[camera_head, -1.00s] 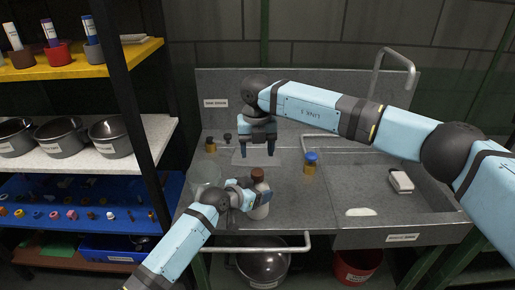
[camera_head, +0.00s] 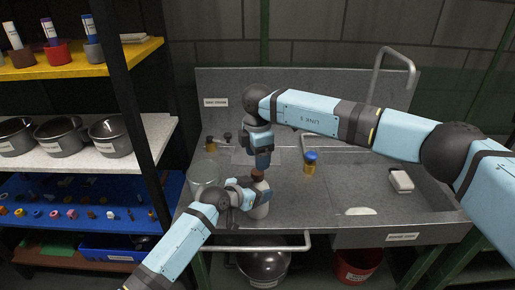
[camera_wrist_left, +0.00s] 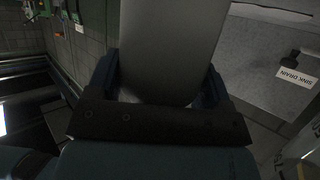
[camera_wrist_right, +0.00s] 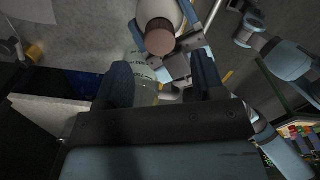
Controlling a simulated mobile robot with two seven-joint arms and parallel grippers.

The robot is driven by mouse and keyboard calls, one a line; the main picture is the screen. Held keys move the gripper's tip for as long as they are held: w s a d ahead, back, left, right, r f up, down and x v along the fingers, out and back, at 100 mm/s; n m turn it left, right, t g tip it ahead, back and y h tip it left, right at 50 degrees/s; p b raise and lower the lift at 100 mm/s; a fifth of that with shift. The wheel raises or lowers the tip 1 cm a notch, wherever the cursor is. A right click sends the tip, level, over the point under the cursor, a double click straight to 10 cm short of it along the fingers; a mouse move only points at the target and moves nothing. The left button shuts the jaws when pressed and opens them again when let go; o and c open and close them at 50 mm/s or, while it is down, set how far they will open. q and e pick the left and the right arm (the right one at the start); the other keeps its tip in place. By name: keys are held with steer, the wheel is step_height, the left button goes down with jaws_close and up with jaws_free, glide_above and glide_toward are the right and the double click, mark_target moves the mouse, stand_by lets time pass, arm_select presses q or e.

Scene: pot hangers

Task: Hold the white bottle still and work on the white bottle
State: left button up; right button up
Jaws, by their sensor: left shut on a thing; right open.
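The white bottle (camera_head: 260,208) with a brown cap (camera_head: 257,175) stands upright at the front of the grey counter. My left gripper (camera_head: 252,189) is shut around its body. In the left wrist view the bottle (camera_wrist_left: 170,45) fills the space between the fingers. My right gripper (camera_head: 262,165) points down, close above the cap, and partly hides it. In the right wrist view my right gripper (camera_wrist_right: 163,77) is open, and the cap (camera_wrist_right: 160,37) shows just beyond the gap between the fingers. I cannot tell whether a finger touches it.
A clear glass vessel (camera_head: 204,174) stands left of the bottle. An amber bottle with a blue cap (camera_head: 310,163) stands to the right. The sink (camera_head: 375,180) is further right. A shelf rack (camera_head: 130,90) stands at the left. A rail (camera_head: 270,249) runs along the counter's front.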

steer(key=shift+f, duration=2.8)
steer(key=c, duration=0.9)
steer(key=n, duration=0.7)
steer(key=shift+c, duration=0.3)
steer(key=o, duration=1)
steer(key=shift+r, duration=0.1)
